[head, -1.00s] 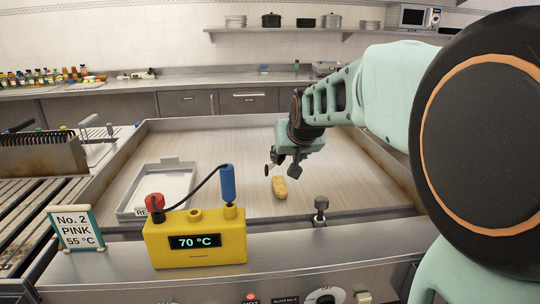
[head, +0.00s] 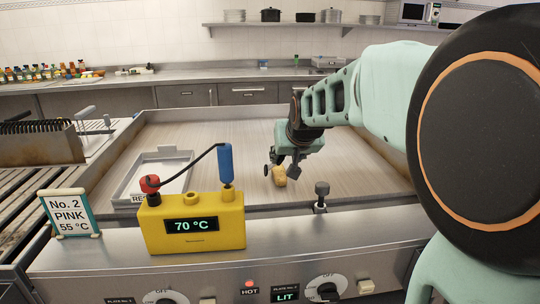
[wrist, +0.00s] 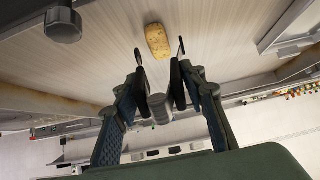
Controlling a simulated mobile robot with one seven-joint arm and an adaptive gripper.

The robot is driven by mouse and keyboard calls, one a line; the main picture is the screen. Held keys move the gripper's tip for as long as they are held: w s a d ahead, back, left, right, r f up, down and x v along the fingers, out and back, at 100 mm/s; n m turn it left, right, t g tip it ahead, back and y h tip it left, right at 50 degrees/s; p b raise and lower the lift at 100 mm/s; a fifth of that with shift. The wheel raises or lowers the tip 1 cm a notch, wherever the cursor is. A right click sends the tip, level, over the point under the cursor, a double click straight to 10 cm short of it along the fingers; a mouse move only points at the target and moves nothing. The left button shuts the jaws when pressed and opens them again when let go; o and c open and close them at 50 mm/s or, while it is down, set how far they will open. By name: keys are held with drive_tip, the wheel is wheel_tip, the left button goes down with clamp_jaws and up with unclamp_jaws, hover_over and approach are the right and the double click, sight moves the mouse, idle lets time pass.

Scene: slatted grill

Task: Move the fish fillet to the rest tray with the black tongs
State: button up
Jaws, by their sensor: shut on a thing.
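The fish fillet (head: 279,176) is a golden-brown piece lying on the griddle plate (head: 225,140). It also shows in the wrist view (wrist: 157,40), just beyond the tong tips and apart from them there. My gripper (head: 283,158) is over the plate, low behind the fillet. In the wrist view my gripper (wrist: 160,92) is shut on the black tongs (wrist: 180,72), whose two dark tips are spread apart, one towards each side of the fillet. The rest tray (head: 131,184) is a shallow pale metal tray on the left of the plate; its label is partly hidden by the yellow thermometer box.
The yellow thermometer box (head: 192,236) reads 70 °C and stands on the front ledge, with a blue probe (head: 226,164) on a black cable. A sign (head: 70,214) stands left of it. A dark knob-topped post (head: 321,194) stands at the front edge. The plate between fillet and tray is clear.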

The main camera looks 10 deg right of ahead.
drive_tip(key=shift+o, duration=0.3)
drive_tip(key=shift+f+b, duration=0.6)
drive_tip(key=shift+f, duration=0.05)
idle(0.5)
clamp_jaws()
idle(0.4)
wheel_tip(320, 180, up, 9)
drive_tip(key=p, duration=0.6)
idle(0.3)
wheel_tip(320, 180, up, 6)
drive_tip(key=p, duration=0.4)
idle(0.4)
